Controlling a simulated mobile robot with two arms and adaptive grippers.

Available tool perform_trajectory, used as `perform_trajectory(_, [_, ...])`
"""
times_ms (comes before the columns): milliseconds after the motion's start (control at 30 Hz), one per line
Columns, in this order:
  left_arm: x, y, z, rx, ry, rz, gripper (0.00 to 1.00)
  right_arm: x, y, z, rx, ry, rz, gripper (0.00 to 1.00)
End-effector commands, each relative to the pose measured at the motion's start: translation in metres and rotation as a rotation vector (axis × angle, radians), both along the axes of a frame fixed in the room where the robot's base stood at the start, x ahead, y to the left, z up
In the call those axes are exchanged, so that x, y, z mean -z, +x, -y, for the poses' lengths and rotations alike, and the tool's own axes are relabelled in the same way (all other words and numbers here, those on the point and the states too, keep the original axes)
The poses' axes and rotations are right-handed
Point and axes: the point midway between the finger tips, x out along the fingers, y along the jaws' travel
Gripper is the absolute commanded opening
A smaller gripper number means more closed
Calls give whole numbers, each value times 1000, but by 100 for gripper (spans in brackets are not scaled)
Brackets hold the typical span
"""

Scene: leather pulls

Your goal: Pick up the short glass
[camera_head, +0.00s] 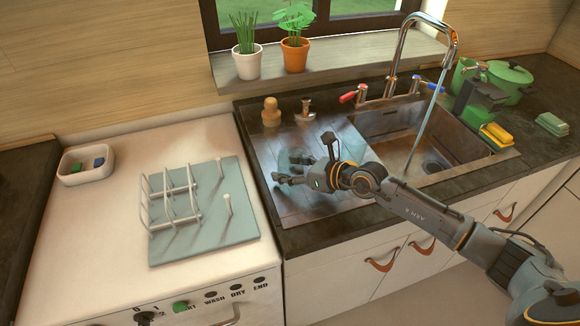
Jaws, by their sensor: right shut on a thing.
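The short glass (291,158) is see-through and faintly tinted, over the metal drainboard left of the sink basin. My right gripper (302,162) reaches in from the right and is shut on it, with one finger at the near side and one at the upper right. The gripper hides part of the glass. I cannot tell whether the glass touches the drainboard. My left gripper is not in view.
Water runs from the tap (440,28) into the sink basin (385,133). A white wire rack (165,200) stands on a blue-grey mat (205,245) at left. A soap bottle (271,112) stands behind the drainboard. A green pot (510,82) and sponges (496,134) are at right.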

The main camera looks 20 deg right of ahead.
Motion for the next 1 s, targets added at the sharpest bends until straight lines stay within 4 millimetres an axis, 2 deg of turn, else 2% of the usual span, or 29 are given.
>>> perform_trajectory(167, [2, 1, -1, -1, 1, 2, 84, -14, 0, 0, 0, 2, 5, 21])
perform_trajectory(267, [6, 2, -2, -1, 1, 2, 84, -30, 1, -1, -1, 1, 8, 21])
perform_trajectory(400, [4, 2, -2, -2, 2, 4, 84, -55, -22, 1, -3, -1, 5, 21])
perform_trajectory(567, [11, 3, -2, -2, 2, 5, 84, -92, -54, 2, -3, -3, 9, 21])
perform_trajectory(800, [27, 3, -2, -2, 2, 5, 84, -111, -107, 4, -1, -3, 3, 21])
perform_trajectory(1000, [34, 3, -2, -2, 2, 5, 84, -124, -132, 5, -1, 0, 3, 21])
